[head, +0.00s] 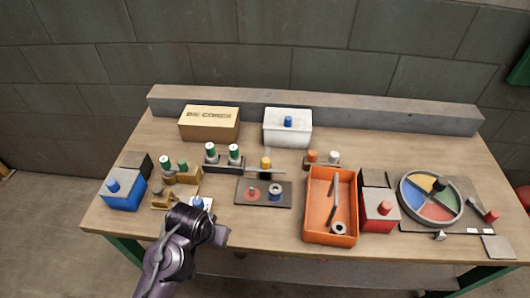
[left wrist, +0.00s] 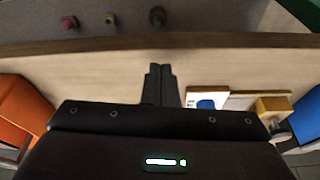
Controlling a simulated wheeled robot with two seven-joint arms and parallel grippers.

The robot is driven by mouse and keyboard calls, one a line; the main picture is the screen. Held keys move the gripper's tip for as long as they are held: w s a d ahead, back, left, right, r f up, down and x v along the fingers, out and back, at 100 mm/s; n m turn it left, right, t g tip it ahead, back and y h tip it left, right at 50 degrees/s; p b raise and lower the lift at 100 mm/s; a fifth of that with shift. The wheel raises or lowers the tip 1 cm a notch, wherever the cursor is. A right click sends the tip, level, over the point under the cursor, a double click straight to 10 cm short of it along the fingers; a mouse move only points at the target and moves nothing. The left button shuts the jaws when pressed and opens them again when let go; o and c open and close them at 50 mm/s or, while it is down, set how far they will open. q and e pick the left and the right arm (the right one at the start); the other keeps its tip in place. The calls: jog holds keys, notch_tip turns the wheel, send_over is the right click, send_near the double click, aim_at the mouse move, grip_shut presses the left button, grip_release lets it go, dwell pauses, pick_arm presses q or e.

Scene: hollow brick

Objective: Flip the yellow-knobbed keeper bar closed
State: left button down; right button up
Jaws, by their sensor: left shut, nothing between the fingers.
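The yellow knob (head: 265,162) stands at the back of a dark plate (head: 244,197) near the middle of the table. A thin light bar (head: 276,171) lies by the knob's foot; its exact hinge and angle are too small to tell. My left gripper (head: 222,236) is over the table's front edge, left of and nearer than the plate, clear of the knob. In the left wrist view its fingers (left wrist: 160,83) are together and empty. My right gripper does not show.
An orange bin (head: 314,232) and red box (head: 378,218) stand right of the plate. Green-topped pegs (head: 211,150) and brass blocks (head: 189,175) are to the left, with a blue box (head: 124,200). A cardboard box (head: 208,127) and white box (head: 288,134) stand behind.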

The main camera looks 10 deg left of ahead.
pick_arm(q)
jog(key=shift+n, duration=0.5)
jog(key=w+d, duration=0.1)
jog(key=w, duration=0.1)
jog(key=w+d, duration=0.1)
jog(key=w, duration=0.2)
jog(key=w+d+r, duration=0.1)
jog(key=w, duration=0.2)
jog(key=shift+w, duration=0.15)
jog(key=shift+n, duration=0.6)
jog(key=w+d+r, duration=0.1)
jog(key=w, duration=0.2)
jog(key=w+d+r, duration=0.1)
jog(key=w, duration=0.1)
jog(key=w+d+r, duration=0.1)
jog(key=w, duration=0.2)
jog(key=shift+w+d+r, duration=0.1)
jog(key=shift+w+r, duration=0.15)
jog(key=shift+w, duration=0.05)
jog(key=w+d+r+n+y, duration=0.1)
jog(key=w+d+r, duration=0.2)
jog(key=w+r, duration=0.7)
jog(key=shift+d+n+b, duration=0.3)
jog(key=shift+d+b, duration=0.05)
jog(key=shift+d, duration=0.05)
jog(key=shift+w, duration=0.1)
